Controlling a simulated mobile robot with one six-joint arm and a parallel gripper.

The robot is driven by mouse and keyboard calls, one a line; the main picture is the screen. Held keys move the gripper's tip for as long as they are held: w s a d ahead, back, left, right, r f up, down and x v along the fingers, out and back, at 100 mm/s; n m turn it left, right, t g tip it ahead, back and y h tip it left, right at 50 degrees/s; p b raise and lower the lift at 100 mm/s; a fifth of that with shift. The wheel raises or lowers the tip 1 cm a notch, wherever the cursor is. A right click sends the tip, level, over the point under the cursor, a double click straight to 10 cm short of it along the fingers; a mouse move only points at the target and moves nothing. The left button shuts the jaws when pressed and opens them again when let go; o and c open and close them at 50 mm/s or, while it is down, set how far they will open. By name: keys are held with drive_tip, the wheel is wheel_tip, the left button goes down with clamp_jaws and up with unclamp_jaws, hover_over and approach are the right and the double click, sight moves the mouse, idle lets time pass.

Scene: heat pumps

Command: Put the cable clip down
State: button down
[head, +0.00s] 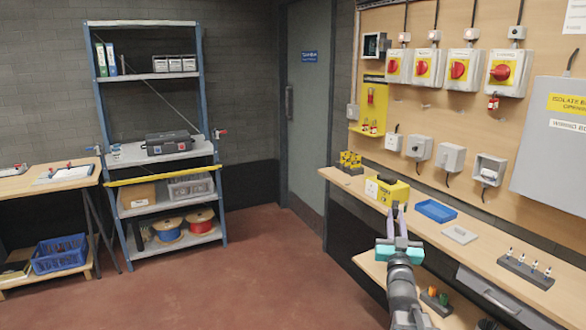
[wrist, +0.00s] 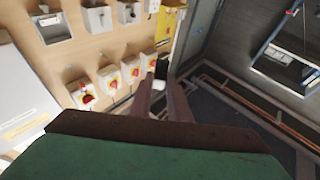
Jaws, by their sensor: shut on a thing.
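My gripper (head: 398,211) is raised in front of the right-hand workbench, its fingers pointing up and away. The clip is too small to make out in the head view. In that view the fingertips overlap the bench edge, beside a yellow box (head: 395,190) and left of a blue tray (head: 436,211). I cannot tell how high above the bench they are.
The bench (head: 480,245) also carries a grey plate (head: 459,235) and a rack of small screwdriver-like pieces (head: 525,271). Switches with red knobs (head: 457,70) and a grey cabinet (head: 550,140) are on the wall board. A blue shelf unit (head: 160,206) stands left; the floor between is clear.

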drive_tip(key=a+n+y, duration=0.2)
drive_tip(key=a+y, duration=0.2)
drive_tip(key=a, duration=1.1)
drive_tip(key=shift+s+f+t, duration=0.15)
drive_tip(key=shift+s+t, duration=0.2)
drive_tip(key=shift+t, duration=0.05)
wheel_tip(320, 180, up, 6)
drive_tip(key=w, duration=0.2)
drive_tip(key=shift+w+r, duration=0.25)
drive_tip(key=shift+w, duration=0.1)
drive_tip(key=shift+s, duration=0.1)
